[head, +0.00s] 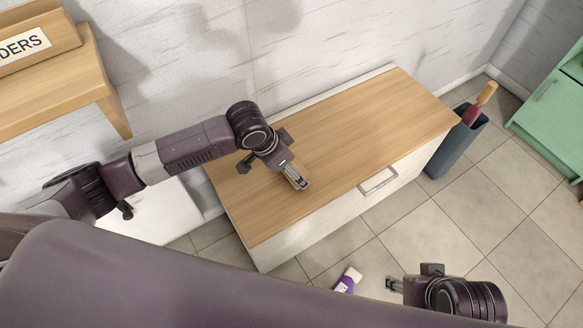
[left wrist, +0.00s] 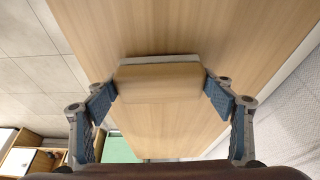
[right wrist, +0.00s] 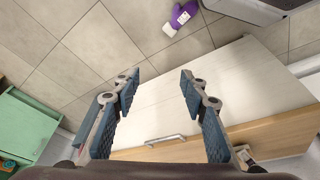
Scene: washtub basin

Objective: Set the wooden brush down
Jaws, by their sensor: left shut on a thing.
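The wooden brush (left wrist: 158,83) is a pale wood block with a light strip of bristles along its far side. My left gripper (head: 297,180) is shut on it, one finger at each end, as the left wrist view (left wrist: 160,88) shows. It holds the brush over the wooden top of the cabinet (head: 340,130), near the front edge. I cannot tell whether the brush touches the top. My right gripper (head: 392,285) is open and empty in the right wrist view (right wrist: 158,82), out in front of the cabinet.
The cabinet top is bare around the brush. A drawer handle (head: 378,181) is on the cabinet's white front. A dark blue bin (head: 456,146) stands at the cabinet's right end. A green cabinet (head: 555,110) is farther right.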

